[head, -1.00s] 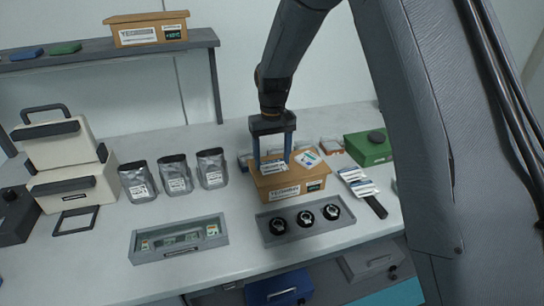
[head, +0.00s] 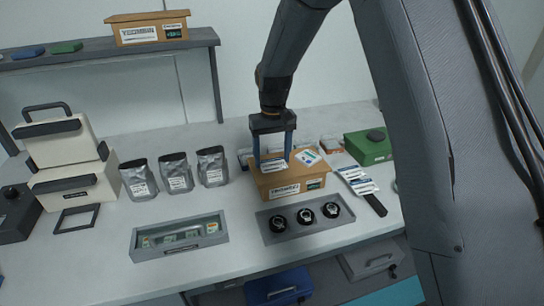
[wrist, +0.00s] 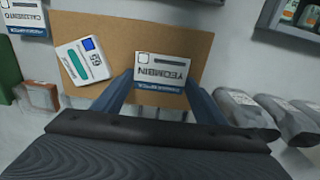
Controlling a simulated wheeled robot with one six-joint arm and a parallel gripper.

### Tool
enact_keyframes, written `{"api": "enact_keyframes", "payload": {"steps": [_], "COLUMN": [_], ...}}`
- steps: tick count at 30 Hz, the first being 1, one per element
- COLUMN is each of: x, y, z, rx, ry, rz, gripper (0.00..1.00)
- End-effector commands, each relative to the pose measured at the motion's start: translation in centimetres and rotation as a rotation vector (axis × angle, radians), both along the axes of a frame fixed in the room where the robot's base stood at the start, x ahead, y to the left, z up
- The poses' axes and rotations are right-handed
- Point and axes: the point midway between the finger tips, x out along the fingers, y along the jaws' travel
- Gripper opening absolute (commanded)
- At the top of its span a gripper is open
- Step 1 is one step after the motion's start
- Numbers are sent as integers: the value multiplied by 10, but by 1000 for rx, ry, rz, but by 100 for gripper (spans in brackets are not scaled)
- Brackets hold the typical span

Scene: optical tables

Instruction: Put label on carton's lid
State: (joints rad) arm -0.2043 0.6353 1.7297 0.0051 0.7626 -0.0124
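The carton (head: 290,187) is a brown box with its lid shut, on the table; a printed label is on its front. My gripper (head: 273,163) points down over the lid (wrist: 110,35). A white label with a blue edge and dark print (wrist: 162,72) lies flat between the two fingertips (wrist: 161,78), seen against the lid; it also shows in the head view (head: 273,166). The fingertips are at its two side edges. I cannot tell whether they grip it or stand just clear. A second label with blue and teal marks (wrist: 83,61) lies tilted on the lid.
A grey tray with three round dark items (head: 304,218) stands in front of the carton. Silver pouches (head: 175,174) stand to the left, a green box (head: 369,147) and a dark-handled holder with labels (head: 358,184) to the right. Small boxes stand behind the carton.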

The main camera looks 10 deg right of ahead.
Motion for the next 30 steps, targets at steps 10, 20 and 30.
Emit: {"api": "enact_keyframes", "payload": {"steps": [10,20,30], "x": [-4,-4,-8], "y": [-2,-2,-4], "z": [40,105,122], "rx": [-4,-3,-3], "ry": [12,13,14], "rz": [0,1,-3], "gripper": [83,83,83]}}
